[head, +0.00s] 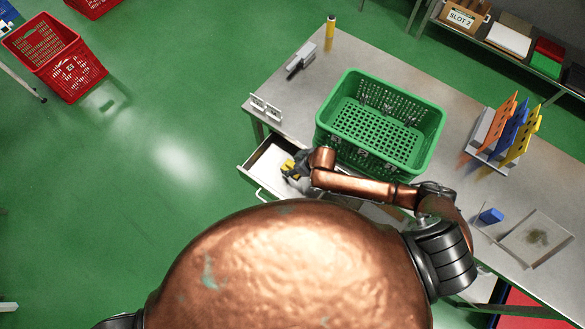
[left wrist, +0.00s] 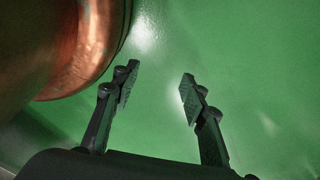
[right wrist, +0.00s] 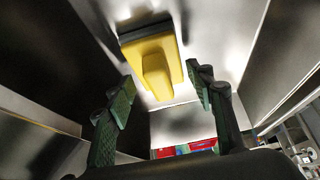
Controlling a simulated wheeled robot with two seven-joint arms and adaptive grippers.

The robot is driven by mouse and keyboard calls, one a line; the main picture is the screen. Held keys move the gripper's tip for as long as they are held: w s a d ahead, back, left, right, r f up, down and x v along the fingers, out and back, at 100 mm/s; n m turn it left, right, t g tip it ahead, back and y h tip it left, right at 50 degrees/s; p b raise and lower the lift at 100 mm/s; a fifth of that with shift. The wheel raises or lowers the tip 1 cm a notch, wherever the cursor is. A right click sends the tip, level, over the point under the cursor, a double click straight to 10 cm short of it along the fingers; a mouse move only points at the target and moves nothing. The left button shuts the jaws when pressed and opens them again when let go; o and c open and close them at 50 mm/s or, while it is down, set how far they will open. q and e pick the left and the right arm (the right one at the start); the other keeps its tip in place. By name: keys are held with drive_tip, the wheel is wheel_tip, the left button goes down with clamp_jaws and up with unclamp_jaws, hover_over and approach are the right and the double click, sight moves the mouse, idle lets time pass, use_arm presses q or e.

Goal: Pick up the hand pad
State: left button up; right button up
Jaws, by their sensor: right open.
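The hand pad, a yellow block with a raised grip and a dark edge, shows in the right wrist view (right wrist: 165,72). It lies in the open drawer (head: 262,165) of the table, and in the head view (head: 287,166) it is partly hidden by my right gripper. My right gripper (right wrist: 163,97) is open, with its fingertips on either side of the yellow grip and apart from it. In the head view my right gripper (head: 296,170) is over the drawer. My left gripper (left wrist: 157,92) is open and empty over the green floor, and it is out of the head view.
A green crate (head: 436,125) stands on the table (head: 385,52) just behind my right arm. A rack with orange, blue and yellow pieces (head: 500,132) and a blue block (head: 491,216) are to the right. The drawer walls (right wrist: 245,60) surround my right gripper closely.

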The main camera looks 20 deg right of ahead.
drive_tip(key=shift+c, duration=0.3)
drive_tip(key=c, duration=0.8)
use_arm(q)
drive_tip(key=shift+s, duration=0.7)
use_arm(e)
drive_tip(key=shift+c, duration=0.4)
drive_tip(key=shift+r, duration=0.65)
use_arm(q)
wheel_tip(320, 180, up, 2)
drive_tip(key=shift+r+p, duration=0.1)
drive_tip(key=shift+p, duration=1.05)
use_arm(e)
drive_tip(key=s+d+r, duration=0.4)
drive_tip(key=s+r, duration=0.7)
drive_tip(key=s, duration=0.2)
drive_tip(key=shift+s+r, duration=0.2)
drive_tip(key=shift+r, duration=0.15)
